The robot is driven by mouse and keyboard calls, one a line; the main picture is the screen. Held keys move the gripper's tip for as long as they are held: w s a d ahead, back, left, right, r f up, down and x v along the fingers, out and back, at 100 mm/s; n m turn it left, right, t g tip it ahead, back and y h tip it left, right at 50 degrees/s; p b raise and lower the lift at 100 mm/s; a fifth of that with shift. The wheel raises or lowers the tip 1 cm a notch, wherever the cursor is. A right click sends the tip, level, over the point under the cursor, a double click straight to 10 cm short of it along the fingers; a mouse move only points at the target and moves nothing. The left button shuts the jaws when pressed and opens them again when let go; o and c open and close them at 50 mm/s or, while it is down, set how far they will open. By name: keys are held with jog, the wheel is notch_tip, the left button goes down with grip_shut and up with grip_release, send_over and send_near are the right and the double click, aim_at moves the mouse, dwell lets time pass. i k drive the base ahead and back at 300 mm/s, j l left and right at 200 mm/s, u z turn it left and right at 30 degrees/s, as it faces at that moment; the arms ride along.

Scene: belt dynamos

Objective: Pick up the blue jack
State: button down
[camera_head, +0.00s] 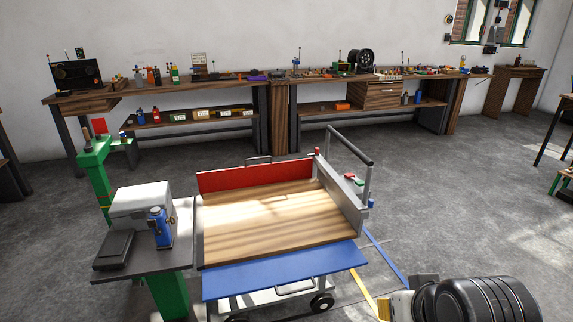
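The blue jack (160,228) is a small upright blue body with a lighter top. It stands on the dark top of a green-legged stand (180,222) at the lower left, in front of a white box-shaped machine (142,204) and to the right of a flat black slab (113,249). Its base and front face are in clear view. A dark rounded part of my own arm shows at the lower right, far from the jack. I cannot make out my gripper's fingers in this view.
A wooden-decked cart (265,228) with a red panel, a blue front flap (285,270) and a metal handle stands right of the stand. A green post (95,175) rises behind the stand. Long cluttered workbenches line the back wall. Grey floor is open at the right.

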aim_at(165, 241)
jog(key=u, duration=1.3)
